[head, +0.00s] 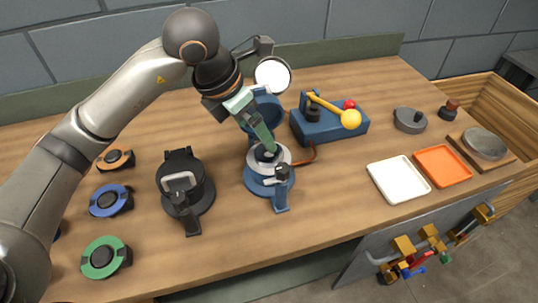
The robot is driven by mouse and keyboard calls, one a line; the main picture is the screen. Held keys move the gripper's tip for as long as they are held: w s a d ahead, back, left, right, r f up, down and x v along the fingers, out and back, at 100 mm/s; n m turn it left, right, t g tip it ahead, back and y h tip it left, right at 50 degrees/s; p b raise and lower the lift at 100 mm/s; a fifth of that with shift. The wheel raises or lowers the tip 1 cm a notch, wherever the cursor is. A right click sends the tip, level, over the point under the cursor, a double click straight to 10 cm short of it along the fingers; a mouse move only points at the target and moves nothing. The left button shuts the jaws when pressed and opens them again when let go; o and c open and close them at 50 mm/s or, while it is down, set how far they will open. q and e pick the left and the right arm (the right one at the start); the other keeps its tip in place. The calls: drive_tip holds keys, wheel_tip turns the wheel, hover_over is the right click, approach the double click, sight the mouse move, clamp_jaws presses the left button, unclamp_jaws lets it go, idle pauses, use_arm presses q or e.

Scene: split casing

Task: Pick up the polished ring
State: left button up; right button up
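A pale, shiny ring-shaped part (254,163), which looks like the polished ring, sits in the round blue casing base (262,188) at the middle of the table. The casing's blue lid (262,101) stands raised behind it. My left gripper (266,150) points down over the ring's centre with its greenish fingers. The fingertips overlap the dark middle of the part, and I cannot tell whether they touch it or how far apart they are. The gripper hides part of the lid and ring. My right gripper is out of view.
A dark casing (184,180) stands left of the blue one. Orange, blue and green round parts (101,258) lie farther left. A blue lever device (335,125) with a yellow knob is behind right. White (398,181) and orange (443,167) trays are at right.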

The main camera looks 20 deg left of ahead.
sight(266, 156)
use_arm(q)
drive_tip(key=x, duration=0.8)
drive_tip(key=shift+d, duration=0.1)
drive_tip(key=c, duration=1.4)
drive_tip(key=shift+c, duration=0.2)
drive_tip(key=shift+r, duration=0.1)
drive_tip(key=shift+w+r, duration=0.1)
drive_tip(key=shift+r, duration=0.45)
drive_tip(key=s+d+r, duration=0.6)
drive_tip(key=s+r, duration=0.5)
drive_tip(key=s, duration=0.1)
drive_tip(key=shift+s+d+r+b, duration=0.25)
drive_tip(key=shift+r+b, duration=0.1)
drive_tip(key=shift+r, duration=0.05)
